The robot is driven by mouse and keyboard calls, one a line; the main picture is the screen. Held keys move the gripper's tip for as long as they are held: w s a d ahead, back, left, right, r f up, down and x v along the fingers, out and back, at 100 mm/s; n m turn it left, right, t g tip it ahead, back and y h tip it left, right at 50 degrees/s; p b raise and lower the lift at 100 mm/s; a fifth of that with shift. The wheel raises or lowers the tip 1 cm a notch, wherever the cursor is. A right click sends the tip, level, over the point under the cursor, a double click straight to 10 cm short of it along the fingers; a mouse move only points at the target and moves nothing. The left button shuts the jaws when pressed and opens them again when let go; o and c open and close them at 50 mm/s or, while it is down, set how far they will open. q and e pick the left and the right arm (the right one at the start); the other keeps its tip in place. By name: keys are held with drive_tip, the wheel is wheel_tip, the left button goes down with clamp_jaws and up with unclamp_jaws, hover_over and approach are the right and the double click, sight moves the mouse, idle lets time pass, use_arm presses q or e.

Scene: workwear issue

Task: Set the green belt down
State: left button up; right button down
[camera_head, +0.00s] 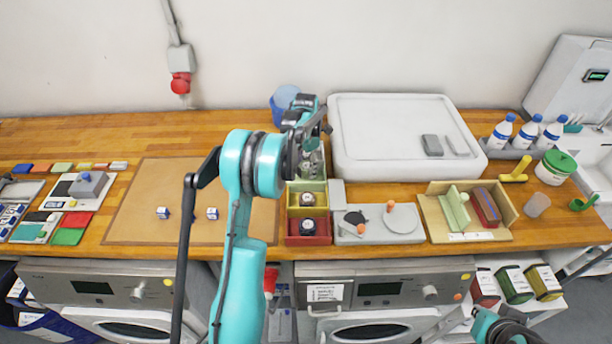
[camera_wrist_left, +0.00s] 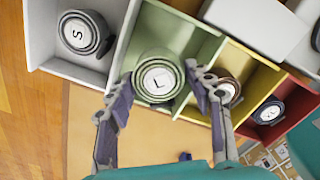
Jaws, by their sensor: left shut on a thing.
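The green belt (camera_wrist_left: 155,76) is a pale green roll with a white label marked L, seen in the left wrist view. My left gripper (camera_wrist_left: 157,82) is shut on it, with one finger on each side. The belt is at the green compartment (camera_wrist_left: 190,38) of the divided box; I cannot tell whether it touches the floor. In the head view my left gripper (camera_head: 312,122) is over the back of this box, and the arm hides part of it. Only part of my right arm shows at the lower right; its gripper is out of view.
A grey belt (camera_wrist_left: 82,34) marked S lies in the white compartment. A brown belt (camera_wrist_left: 229,91) is in the yellow compartment and a dark one (camera_wrist_left: 269,111) in the red. A large white tray (camera_head: 385,168) stands to the right; a brown mat (camera_head: 140,225) lies left.

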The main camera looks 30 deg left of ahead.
sight(306, 175)
use_arm(q)
wheel_tip(306, 175, down, 4)
drive_tip(key=shift+f+b, duration=0.1)
drive_tip(key=shift+b, duration=0.35)
drive_tip(key=o, duration=1)
